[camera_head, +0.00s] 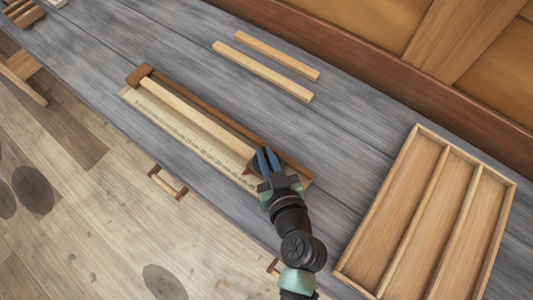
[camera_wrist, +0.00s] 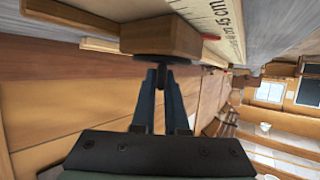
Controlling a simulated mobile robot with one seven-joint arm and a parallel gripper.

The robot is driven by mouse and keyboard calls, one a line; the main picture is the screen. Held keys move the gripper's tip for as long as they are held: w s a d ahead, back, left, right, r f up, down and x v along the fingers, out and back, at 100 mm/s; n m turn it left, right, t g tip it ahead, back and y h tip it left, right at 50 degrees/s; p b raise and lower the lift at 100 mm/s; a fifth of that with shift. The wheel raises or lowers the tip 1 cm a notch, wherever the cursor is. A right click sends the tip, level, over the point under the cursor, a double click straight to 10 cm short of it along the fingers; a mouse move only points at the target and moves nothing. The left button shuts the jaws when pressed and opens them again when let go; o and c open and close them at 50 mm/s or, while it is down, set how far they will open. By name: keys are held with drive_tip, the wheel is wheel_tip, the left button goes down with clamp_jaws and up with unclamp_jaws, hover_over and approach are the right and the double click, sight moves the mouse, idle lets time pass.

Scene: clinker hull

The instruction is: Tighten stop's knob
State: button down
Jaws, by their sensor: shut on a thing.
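My gripper (camera_head: 267,160) is at the right end of the measuring board, its blue fingers shut on the stop's knob. In the wrist view the fingers (camera_wrist: 160,76) meet the dark round knob (camera_wrist: 163,60), which sits against the brown stop block (camera_wrist: 160,36). The fingers hide part of the knob. In the head view the stop is mostly hidden behind my gripper; a small red mark (camera_head: 247,171) shows beside it. The pale ruler scale (camera_head: 190,130) runs along the board, and a pale wood strip (camera_head: 195,115) lies beside it, from the brown end block (camera_head: 138,75) towards the stop.
Two loose pale strips (camera_head: 262,71) (camera_head: 277,56) lie behind the board. An open tray with three compartments (camera_head: 429,211) stands at the right. The grey bench top (camera_head: 345,150) is clear between them. A wooden panelled wall rises along the back.

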drive_tip(key=shift+r+h+p, duration=0.1)
drive_tip(key=shift+h+p, duration=0.2)
drive_tip(key=shift+p, duration=0.05)
drive_tip(key=shift+r+m+h+p, duration=0.2)
drive_tip(key=shift+m+h+p, duration=0.65)
drive_tip(key=shift+p, duration=0.4)
drive_tip(key=m+h+p, duration=0.2)
drive_tip(key=p, duration=0.2)
drive_tip(key=m+h+p, duration=0.3)
drive_tip(key=p, duration=0.1)
drive_tip(key=shift+f, duration=0.15)
drive_tip(key=shift+f+m+g+h, duration=0.15)
drive_tip(key=shift+m+g+h, duration=0.25)
drive_tip(key=shift+m+h, duration=0.5)
drive_tip(key=shift+m+g+h+b, duration=0.3)
drive_tip(key=shift+m+h+b, duration=0.25)
drive_tip(key=shift+h, duration=0.5)
drive_tip(key=shift+m+g+h, duration=0.4)
drive_tip(key=shift+m, duration=0.2)
drive_tip(key=c, duration=0.9)
unclamp_jaws()
drive_tip(key=shift+c, duration=0.2)
